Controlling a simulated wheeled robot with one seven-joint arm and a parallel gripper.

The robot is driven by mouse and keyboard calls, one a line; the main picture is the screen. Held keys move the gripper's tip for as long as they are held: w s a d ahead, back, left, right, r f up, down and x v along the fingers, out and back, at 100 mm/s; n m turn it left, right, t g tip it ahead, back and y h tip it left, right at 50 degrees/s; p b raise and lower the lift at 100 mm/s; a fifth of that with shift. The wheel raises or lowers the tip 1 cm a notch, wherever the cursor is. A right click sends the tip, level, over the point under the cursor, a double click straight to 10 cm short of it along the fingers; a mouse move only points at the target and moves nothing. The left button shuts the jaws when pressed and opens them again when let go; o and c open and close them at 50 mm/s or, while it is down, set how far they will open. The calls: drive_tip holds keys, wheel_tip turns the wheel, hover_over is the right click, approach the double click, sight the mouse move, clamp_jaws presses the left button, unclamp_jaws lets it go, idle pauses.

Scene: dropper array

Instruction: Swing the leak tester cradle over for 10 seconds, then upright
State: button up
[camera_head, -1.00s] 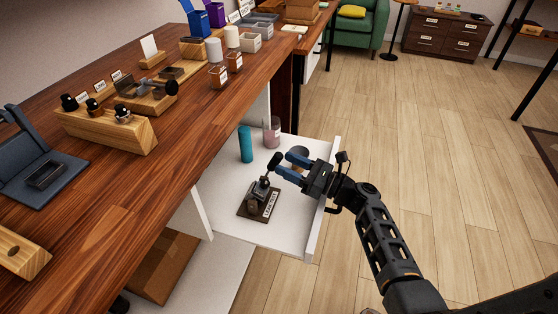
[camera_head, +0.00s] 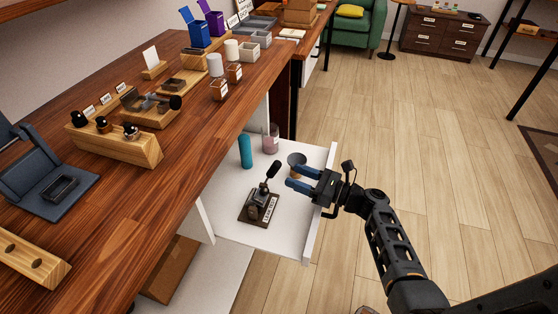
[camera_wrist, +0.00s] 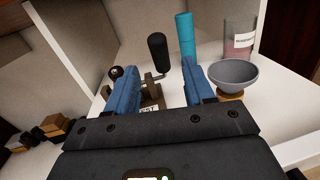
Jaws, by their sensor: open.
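The leak tester (camera_head: 260,203) stands in the open white drawer, on a dark base with a white label. Its black-gripped handle (camera_head: 273,169) points up and tilts to the right in the head view. The handle (camera_wrist: 157,54) also shows in the wrist view, beyond and between my fingers, and the cradle is mostly hidden there. My gripper (camera_head: 289,176) is open and empty, to the right of the handle and apart from it. Its two blue fingers (camera_wrist: 158,82) show in the wrist view.
In the drawer (camera_head: 237,226) stand a teal cylinder (camera_head: 245,151), a labelled pinkish jar (camera_head: 270,138) and a grey bowl (camera_wrist: 234,74) close to my right finger. The drawer's front wall (camera_head: 321,209) lies under my wrist. The wooden counter (camera_head: 150,185) is at left.

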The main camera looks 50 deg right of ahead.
sight(274, 168)
drive_tip(key=w, duration=0.2)
drive_tip(key=w+a, duration=0.1)
drive_tip(key=w, duration=0.4)
drive_tip(key=shift+w+a, duration=0.3)
drive_tip(key=shift+w, duration=0.05)
clamp_jaws()
idle(0.5)
